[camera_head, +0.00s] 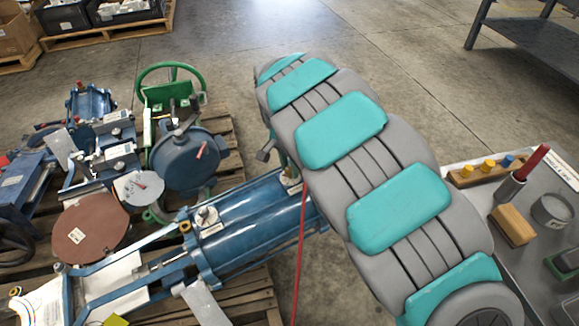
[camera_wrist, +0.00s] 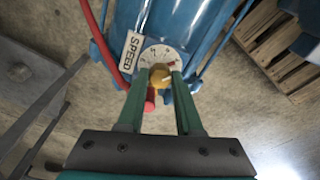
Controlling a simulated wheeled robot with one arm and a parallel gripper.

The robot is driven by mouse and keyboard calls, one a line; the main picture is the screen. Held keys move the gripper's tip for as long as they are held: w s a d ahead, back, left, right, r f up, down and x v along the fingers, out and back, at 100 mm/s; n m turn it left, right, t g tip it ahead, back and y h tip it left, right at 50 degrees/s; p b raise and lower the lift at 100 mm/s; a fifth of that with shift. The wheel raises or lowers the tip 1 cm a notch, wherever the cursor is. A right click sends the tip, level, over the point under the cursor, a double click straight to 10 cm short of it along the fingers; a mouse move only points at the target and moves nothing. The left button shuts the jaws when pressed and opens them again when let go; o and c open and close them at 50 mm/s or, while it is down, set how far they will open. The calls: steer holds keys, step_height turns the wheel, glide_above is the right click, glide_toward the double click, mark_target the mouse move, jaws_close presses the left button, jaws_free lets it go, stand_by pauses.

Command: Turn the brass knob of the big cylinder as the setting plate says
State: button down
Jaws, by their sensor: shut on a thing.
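In the wrist view, the brass knob (camera_wrist: 160,77) sits on a white round dial (camera_wrist: 154,55) with small dark marks and a red mark at its right. My gripper (camera_wrist: 158,80) is shut on the knob, one green finger on either side. A white plate reading SPEED (camera_wrist: 131,50) is left of the dial. The big blue cylinder (camera_wrist: 178,20) lies behind; it also shows in the head view (camera_head: 262,212), partly covered by my arm. My gripper is hidden in the head view. I cannot make out a setting plate's text there.
A red hose (camera_head: 300,250) hangs beside the cylinder. A green handwheel (camera_head: 172,68), a blue round housing (camera_head: 185,160) and a brown disc (camera_head: 88,230) crowd the wooden pallet (camera_head: 232,170). A grey table (camera_head: 480,165) stands at right.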

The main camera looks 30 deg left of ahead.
mark_target(287, 172)
steer(key=c, duration=0.6)
jaws_free()
steer(key=r, duration=0.5)
steer(key=s+r, duration=0.1)
steer(key=r, duration=0.1)
steer(key=shift+a+r, duration=0.15)
steer(key=shift+r, duration=0.25)
